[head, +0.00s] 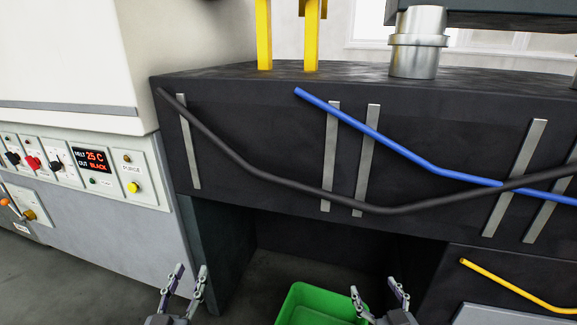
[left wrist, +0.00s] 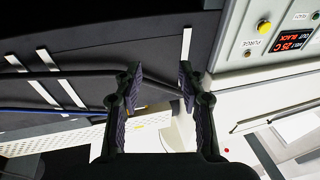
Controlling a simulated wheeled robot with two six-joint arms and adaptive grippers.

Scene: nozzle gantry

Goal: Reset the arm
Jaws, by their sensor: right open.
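My left gripper (head: 190,270) shows at the bottom of the head view, left of centre, with its two fingers upright and spread apart. In the left wrist view its fingers (left wrist: 158,82) stand wide apart with nothing held between them. My right gripper (head: 374,288) is at the bottom of the head view, right of centre, in front of the green bin (head: 312,304). Its fingers are apart and nothing shows between them. Both grippers are below the front face of the dark machine bed (head: 270,130). My arms are mostly out of view.
A control panel (head: 92,165) with a red display and a yellow purge button (head: 133,187) is at the left. Black (head: 290,187) and blue (head: 390,147) hoses run across the bed front. A yellow hose (head: 510,286) is at lower right. Dark open space lies under the bed.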

